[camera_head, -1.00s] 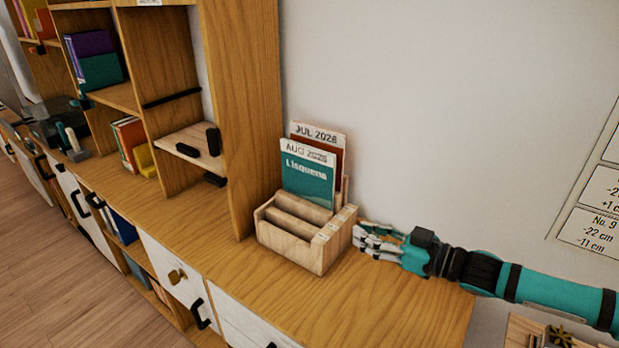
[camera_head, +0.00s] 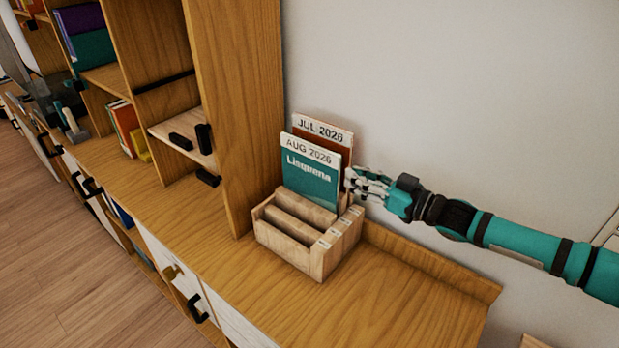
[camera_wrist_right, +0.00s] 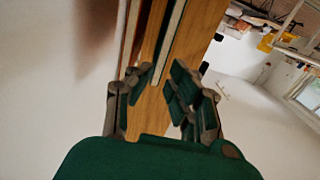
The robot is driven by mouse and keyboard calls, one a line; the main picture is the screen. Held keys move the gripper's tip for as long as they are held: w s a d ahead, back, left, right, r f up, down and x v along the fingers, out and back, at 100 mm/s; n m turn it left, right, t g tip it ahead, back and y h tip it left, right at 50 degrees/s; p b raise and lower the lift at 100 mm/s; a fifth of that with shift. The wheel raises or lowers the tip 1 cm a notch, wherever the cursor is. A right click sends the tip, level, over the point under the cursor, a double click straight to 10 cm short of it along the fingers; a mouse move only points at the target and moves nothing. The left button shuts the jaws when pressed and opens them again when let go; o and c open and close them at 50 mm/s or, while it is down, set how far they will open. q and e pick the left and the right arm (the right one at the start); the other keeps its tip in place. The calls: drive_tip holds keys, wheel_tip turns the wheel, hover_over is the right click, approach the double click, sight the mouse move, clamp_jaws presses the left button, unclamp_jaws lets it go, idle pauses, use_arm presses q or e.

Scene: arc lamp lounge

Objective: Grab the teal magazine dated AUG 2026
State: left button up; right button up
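The teal magazine (camera_head: 310,174) headed AUG 2026 stands upright in a wooden rack (camera_head: 292,262). Behind it stands an orange-red magazine (camera_head: 324,128) headed JUL 2026. My right gripper (camera_head: 350,183) is at the right edge of the teal magazine, coming in from the right. In the right wrist view my right gripper (camera_wrist_right: 160,85) has its fingers spread. A teal-edged magazine (camera_wrist_right: 170,45) reaches between them, apart from the right finger; contact on the left is unclear.
The rack stands on a wooden cabinet top (camera_head: 390,308), close to a tall shelf panel (camera_head: 240,110) on its left. The wall (camera_head: 440,90) is behind. The cabinet top in front and right of the rack is clear.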

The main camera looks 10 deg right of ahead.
sight(340, 171)
drive_tip(key=x, duration=0.3)
drive_tip(key=shift+p, duration=0.4)
drive_tip(key=x, duration=0.1)
drive_tip(key=p+x, duration=0.1)
drive_tip(key=x, duration=0.1)
drive_tip(key=shift+w+a+f, duration=0.3)
drive_tip(key=shift+f, duration=0.05)
drive_tip(key=shift+w+a+f, duration=0.1)
drive_tip(key=shift+w+a, duration=0.15)
drive_tip(key=shift+w, duration=0.05)
use_arm(q)
drive_tip(key=shift+w+d+r, duration=0.2)
drive_tip(key=shift+w+r, duration=0.3)
drive_tip(key=shift+r, duration=0.15)
drive_tip(key=shift+w+d+r, duration=0.2)
drive_tip(key=shift+w+r, duration=0.3)
drive_tip(key=shift+r, duration=0.1)
use_arm(e)
drive_tip(key=shift+s, duration=0.1)
drive_tip(key=shift+d, duration=0.1)
clamp_jaws()
use_arm(q)
drive_tip(key=shift+a, duration=0.1)
drive_tip(key=shift+w, duration=0.1)
